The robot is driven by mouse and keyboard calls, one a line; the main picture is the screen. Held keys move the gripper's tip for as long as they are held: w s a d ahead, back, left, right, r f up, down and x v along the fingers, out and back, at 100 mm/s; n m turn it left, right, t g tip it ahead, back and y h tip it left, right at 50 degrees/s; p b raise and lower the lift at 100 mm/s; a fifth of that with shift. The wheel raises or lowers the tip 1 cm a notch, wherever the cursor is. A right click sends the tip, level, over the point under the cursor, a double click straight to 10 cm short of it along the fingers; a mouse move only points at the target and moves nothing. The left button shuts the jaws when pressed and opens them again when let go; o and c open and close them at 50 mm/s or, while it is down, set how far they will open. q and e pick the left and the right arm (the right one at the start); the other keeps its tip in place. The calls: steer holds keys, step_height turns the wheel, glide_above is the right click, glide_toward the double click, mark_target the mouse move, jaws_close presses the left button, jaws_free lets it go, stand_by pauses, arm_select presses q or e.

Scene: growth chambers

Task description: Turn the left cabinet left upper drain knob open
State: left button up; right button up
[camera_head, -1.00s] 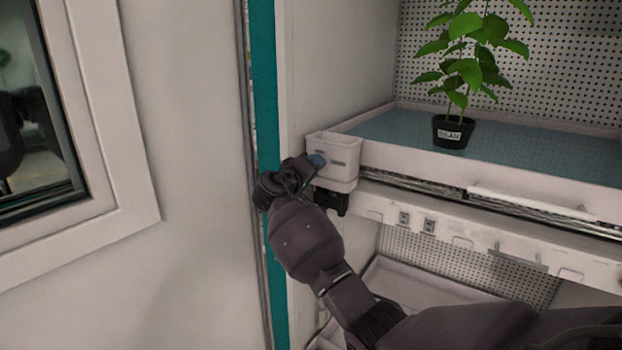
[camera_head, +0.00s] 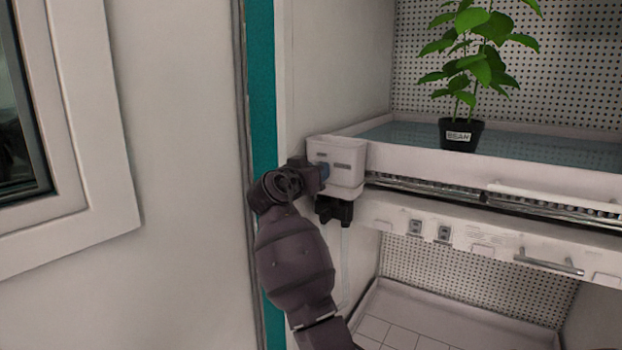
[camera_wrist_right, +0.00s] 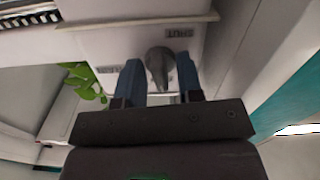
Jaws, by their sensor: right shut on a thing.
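The left upper drain knob (camera_wrist_right: 160,66) is a grey lever-shaped knob on the face of a white drain box (camera_head: 344,152) at the left front corner of the upper tray. My right gripper (camera_wrist_right: 159,70) has its blue fingers on either side of the knob and is shut on it. In the wrist view a label reading SHUT (camera_wrist_right: 179,33) is upside down beyond the knob, with a second, unreadable label (camera_wrist_right: 127,59) at left. In the head view my right gripper (camera_head: 322,172) is at the box front and hides the knob. My left gripper is out of view.
A black fitting (camera_head: 334,210) with a pale tube hangs below the box. A potted plant (camera_head: 460,133) labelled BEAN stands on the upper tray (camera_head: 540,156). The cabinet's side wall and teal edge (camera_head: 261,100) are close on the left. A lower tray (camera_head: 430,305) is below.

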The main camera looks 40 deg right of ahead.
steer(key=shift+f+m+b, duration=0.15)
steer(key=shift+m+b, duration=0.15)
steer(key=shift+m, duration=0.3)
steer(key=o, duration=0.6)
steer(key=shift+c, duration=0.2)
steer(key=v, duration=1)
steer(key=shift+s+a, duration=0.15)
steer(key=shift+a, duration=0.2)
